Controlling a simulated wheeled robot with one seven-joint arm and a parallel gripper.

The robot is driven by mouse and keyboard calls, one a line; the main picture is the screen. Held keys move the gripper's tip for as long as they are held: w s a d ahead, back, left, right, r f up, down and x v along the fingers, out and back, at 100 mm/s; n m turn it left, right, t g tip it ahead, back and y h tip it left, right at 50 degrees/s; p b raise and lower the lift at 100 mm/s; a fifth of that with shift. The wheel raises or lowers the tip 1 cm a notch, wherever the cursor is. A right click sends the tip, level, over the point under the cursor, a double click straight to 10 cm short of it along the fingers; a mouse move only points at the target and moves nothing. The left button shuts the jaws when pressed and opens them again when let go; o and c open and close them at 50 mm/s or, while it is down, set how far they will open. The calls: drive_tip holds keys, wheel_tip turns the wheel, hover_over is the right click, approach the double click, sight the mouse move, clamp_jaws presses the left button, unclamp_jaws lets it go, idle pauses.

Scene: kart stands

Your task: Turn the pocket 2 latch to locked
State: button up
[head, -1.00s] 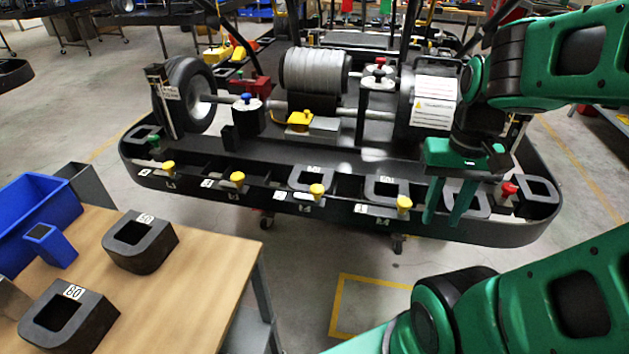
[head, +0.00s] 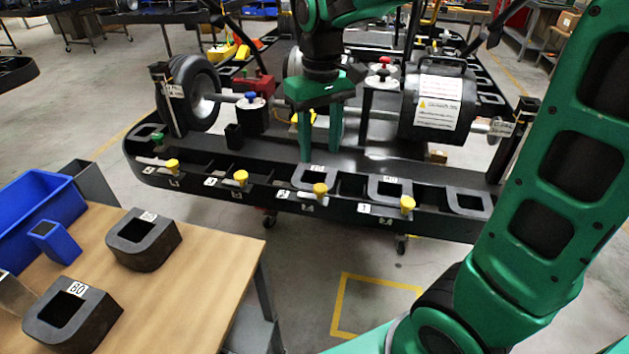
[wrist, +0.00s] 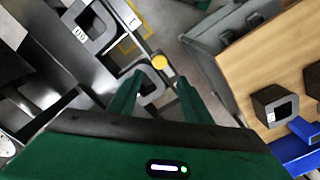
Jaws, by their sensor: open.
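The pocket 2 latch has a yellow knob (head: 320,189) on the front rail of the black kart stand (head: 235,195). It appears to be the third knob from the left, beside a small white label. My gripper (head: 320,155) is open and empty, pointing down above the stand, just behind and above that knob. In the wrist view a yellow knob (wrist: 159,62) lies beyond and between my fingertips (wrist: 160,78), not touched; it seems to be the same latch. A grey hollow block (wrist: 150,90) sits beneath the fingers. The locked or unlocked marking is too small to read.
Other yellow knobs stand along the rail, at left (head: 172,166), middle left (head: 241,178) and right (head: 407,204). A wooden table (head: 185,275) with dark blocks and a blue bin (head: 35,215) is front left.

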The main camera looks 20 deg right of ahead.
sight(319, 187)
wheel_tip(319, 187, down, 10)
drive_tip(key=shift+d+f, duration=0.1)
idle(0.4)
drive_tip(key=c, duration=1.1)
drive_tip(key=shift+o, duration=0.2)
drive_tip(key=shift+a, duration=0.25)
drive_tip(key=shift+d, duration=0.1)
